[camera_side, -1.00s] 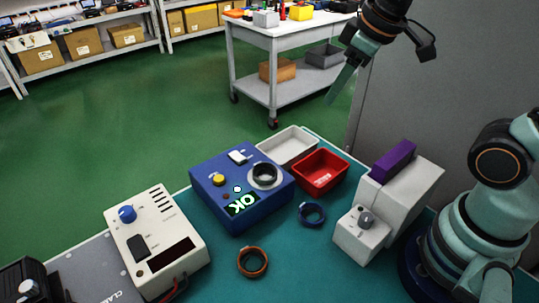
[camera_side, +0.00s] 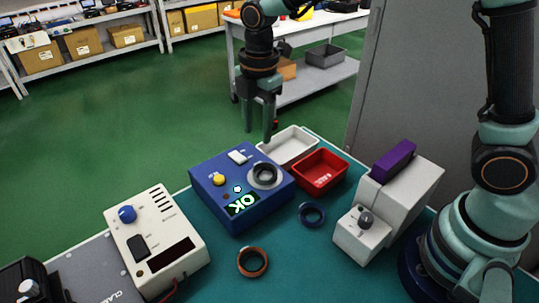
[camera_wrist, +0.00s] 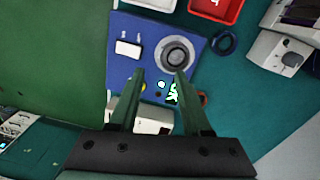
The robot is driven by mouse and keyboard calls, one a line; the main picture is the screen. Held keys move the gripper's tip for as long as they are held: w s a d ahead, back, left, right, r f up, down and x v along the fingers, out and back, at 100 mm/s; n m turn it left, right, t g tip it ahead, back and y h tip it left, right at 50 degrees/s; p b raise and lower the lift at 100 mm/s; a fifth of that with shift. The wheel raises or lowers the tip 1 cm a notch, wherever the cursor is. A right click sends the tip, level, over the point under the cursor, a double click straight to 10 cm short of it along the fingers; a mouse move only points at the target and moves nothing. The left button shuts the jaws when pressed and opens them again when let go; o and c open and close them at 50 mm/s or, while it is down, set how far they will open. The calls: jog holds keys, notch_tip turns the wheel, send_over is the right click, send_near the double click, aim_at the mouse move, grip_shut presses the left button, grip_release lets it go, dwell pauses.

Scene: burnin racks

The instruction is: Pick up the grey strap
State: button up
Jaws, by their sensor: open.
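The grey strap (camera_side: 265,181) is a dark grey ring lying on the round pale pad on top of a blue tester (camera_side: 226,200) whose display reads OK. In the wrist view the strap (camera_wrist: 177,41) sits ahead of my right fingertip, with nothing between the fingers. My gripper (camera_side: 258,133) points down, open and empty, above the far side of the tester and apart from the strap. In the wrist view my gripper's fingers (camera_wrist: 160,74) are spread over the tester.
A blue ring (camera_side: 312,215) and a brown ring (camera_side: 252,262) lie on the teal mat. A white tray (camera_side: 270,153) and a red tray (camera_side: 342,168) stand behind. A cream device (camera_side: 165,232) is at left, a white device with a purple top (camera_side: 400,200) at right.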

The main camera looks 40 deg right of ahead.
aim_at(257, 164)
notch_tip(257, 164, down, 9)
jog(key=shift+w+a+f, duration=0.1)
jog(key=shift+w, duration=0.05)
grip_shut()
dwell(0.4)
